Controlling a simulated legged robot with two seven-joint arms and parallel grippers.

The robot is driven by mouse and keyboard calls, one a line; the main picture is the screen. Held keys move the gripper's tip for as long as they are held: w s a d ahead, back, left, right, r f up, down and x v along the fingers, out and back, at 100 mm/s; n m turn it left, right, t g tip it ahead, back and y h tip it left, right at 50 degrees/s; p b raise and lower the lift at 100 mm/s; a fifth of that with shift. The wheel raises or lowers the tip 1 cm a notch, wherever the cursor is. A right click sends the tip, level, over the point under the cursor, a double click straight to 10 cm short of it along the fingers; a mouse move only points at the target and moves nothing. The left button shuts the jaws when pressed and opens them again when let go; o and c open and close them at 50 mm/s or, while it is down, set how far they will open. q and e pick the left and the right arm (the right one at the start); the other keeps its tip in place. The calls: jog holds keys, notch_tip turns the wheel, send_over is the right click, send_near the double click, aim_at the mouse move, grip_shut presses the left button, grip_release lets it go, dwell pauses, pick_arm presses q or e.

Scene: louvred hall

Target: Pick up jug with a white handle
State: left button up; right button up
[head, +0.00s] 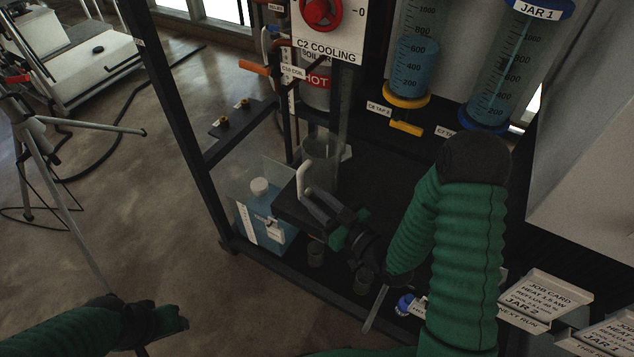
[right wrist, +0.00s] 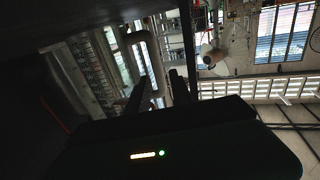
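The jug (head: 322,160) is a clear, cylindrical vessel with a white handle (head: 302,178) on its left side. It stands upright on a dark raised block in the rack. My right gripper (head: 318,203) is at the handle, just below and in front of it. In the right wrist view, its two dark fingers (right wrist: 158,92) are apart, and the pale handle (right wrist: 143,42) shows between and beyond them. I cannot tell whether they touch it. My left gripper (head: 165,321) is low at the left, away from the jug, and its finger opening is unclear.
Small dark cups (head: 316,254) stand below. Graduated jars (head: 415,62) hang behind right. A rack post (head: 175,105) rises at left. Job cards (head: 540,298) sit at lower right.

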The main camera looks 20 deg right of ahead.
aim_at(303, 185)
jog(key=x, duration=0.4)
jog(key=shift+w+d+r, duration=0.1)
jog(key=shift+w+d, duration=0.05)
jog(key=x, duration=0.2)
jog(key=b+x, duration=0.1)
jog(key=x, duration=0.2)
jog(key=shift+r, duration=0.2)
grip_shut()
